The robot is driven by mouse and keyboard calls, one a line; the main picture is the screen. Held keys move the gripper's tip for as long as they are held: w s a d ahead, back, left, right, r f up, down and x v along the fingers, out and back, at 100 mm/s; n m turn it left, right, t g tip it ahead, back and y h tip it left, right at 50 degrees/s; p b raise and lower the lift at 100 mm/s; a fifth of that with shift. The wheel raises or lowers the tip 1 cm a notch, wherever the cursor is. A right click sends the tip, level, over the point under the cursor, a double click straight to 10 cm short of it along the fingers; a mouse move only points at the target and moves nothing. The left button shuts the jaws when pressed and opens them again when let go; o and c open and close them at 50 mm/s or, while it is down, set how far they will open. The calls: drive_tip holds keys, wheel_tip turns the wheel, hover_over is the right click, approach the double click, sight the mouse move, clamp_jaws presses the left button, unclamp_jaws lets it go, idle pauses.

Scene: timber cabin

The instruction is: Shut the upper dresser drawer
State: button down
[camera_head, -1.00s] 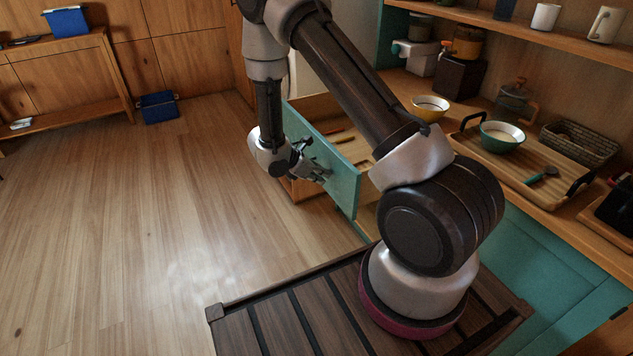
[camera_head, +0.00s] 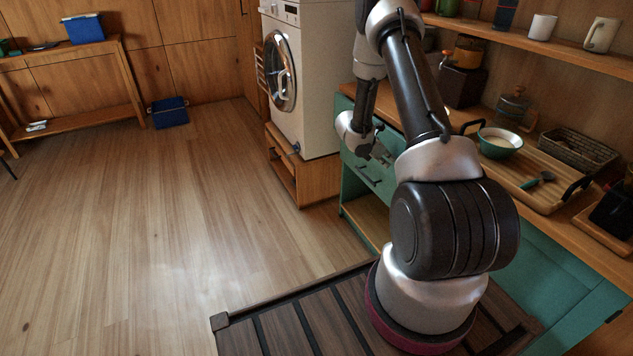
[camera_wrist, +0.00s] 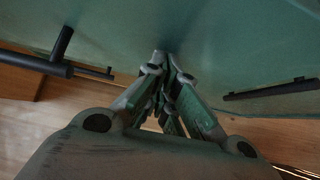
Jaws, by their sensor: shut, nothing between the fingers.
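The upper dresser drawer is in the teal dresser (camera_head: 347,192) right of centre in the head view. Its teal front (camera_head: 349,163) looks flush with the dresser, with no open drawer box showing. My gripper (camera_head: 386,158) is shut and empty, with its fingers at the teal front. In the wrist view the shut fingers (camera_wrist: 162,62) reach up to a teal face (camera_wrist: 215,45) and seem to touch it. A dark bar handle (camera_wrist: 55,64) is to their left and another (camera_wrist: 270,90) to their right. My arm hides part of the dresser.
A white washing machine (camera_head: 318,75) stands on a wooden stand (camera_head: 300,180) left of the dresser. The counter holds a tray (camera_head: 535,190) with a bowl (camera_head: 498,140), and a basket (camera_head: 577,150). The wooden floor (camera_head: 190,210) to the left is clear.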

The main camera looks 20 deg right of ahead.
drive_tip(key=d, duration=0.5)
drive_tip(key=shift+w, duration=0.1)
drive_tip(key=shift+d+r, duration=0.1)
drive_tip(key=shift+d, duration=0.05)
